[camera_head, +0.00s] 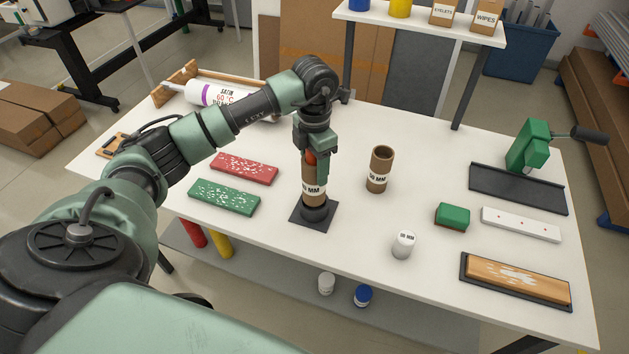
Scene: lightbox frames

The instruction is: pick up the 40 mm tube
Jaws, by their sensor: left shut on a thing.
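A brown cardboard tube (313,198) with a white label stands upright at the middle of the table, over a black stand (300,217) with a square base. The label shows "MM", but its number is partly hidden by my fingers. My left gripper (312,170) comes down from above and is shut on this tube near its upper part. The tube's lower end is at the stand's round black part; I cannot tell whether it touches. A second brown tube (380,160) stands upright and free to the right, its label number hard to read. My right gripper is not in view.
A white capped pot (404,244) stands at the front. Red (244,168) and green (223,197) speckled boards lie left. A green block (452,216), a white strip (521,224), a wooden board on a tray (517,278) and a green press (527,146) are right.

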